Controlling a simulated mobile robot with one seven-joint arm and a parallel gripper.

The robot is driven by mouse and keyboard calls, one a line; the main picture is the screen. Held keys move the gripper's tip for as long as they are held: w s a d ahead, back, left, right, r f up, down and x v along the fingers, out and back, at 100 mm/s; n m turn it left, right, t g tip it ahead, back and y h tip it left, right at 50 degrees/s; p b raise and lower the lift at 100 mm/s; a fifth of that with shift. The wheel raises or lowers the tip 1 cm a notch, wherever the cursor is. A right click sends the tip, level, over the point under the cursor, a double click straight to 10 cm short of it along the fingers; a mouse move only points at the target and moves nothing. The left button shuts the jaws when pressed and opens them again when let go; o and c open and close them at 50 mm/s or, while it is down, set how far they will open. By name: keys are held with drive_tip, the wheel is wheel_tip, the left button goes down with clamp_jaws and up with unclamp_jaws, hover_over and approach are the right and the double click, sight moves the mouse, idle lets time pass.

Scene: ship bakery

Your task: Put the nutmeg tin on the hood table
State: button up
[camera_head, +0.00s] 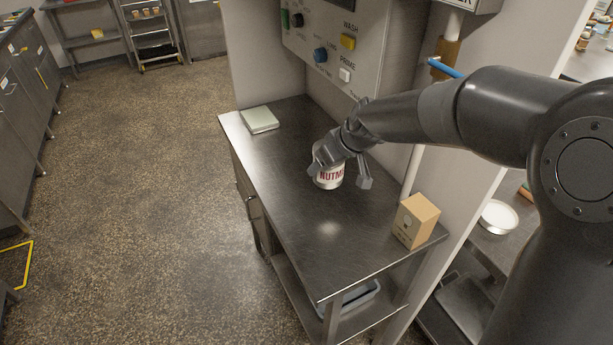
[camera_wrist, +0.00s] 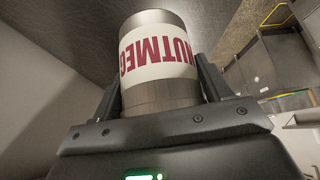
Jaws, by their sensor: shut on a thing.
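The nutmeg tin (camera_head: 330,178) is a metal cylinder with a white label and red letters. In the head view it is at the middle of a dark steel table (camera_head: 310,250), upright or nearly so; I cannot tell whether its base touches the top. My gripper (camera_head: 341,170) is shut on it from above and behind, hiding its upper part. In the wrist view the tin (camera_wrist: 158,60) sits between the two fingers of my gripper (camera_wrist: 160,90), its label upside down in the picture.
A pale flat box (camera_head: 259,120) lies at the table's far left corner. A tan carton (camera_head: 415,221) stands at the right edge. A control panel (camera_head: 335,45) rises behind the table. The table's front part is clear, with open speckled floor (camera_head: 130,190) to the left.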

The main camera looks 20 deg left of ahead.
drive_tip(key=shift+s+a+f, duration=0.1)
drive_tip(key=shift+a+f, duration=0.8)
drive_tip(key=shift+f, duration=0.3)
drive_tip(key=shift+w+a+f, duration=0.1)
drive_tip(key=shift+a+f, duration=0.8)
drive_tip(key=shift+f, duration=0.3)
drive_tip(key=shift+s+a+f, duration=0.1)
drive_tip(key=shift+a+f, duration=0.8)
drive_tip(key=shift+f, duration=0.3)
drive_tip(key=shift+f, duration=0.1)
drive_tip(key=o, duration=1.2)
drive_tip(key=shift+o, duration=0.2)
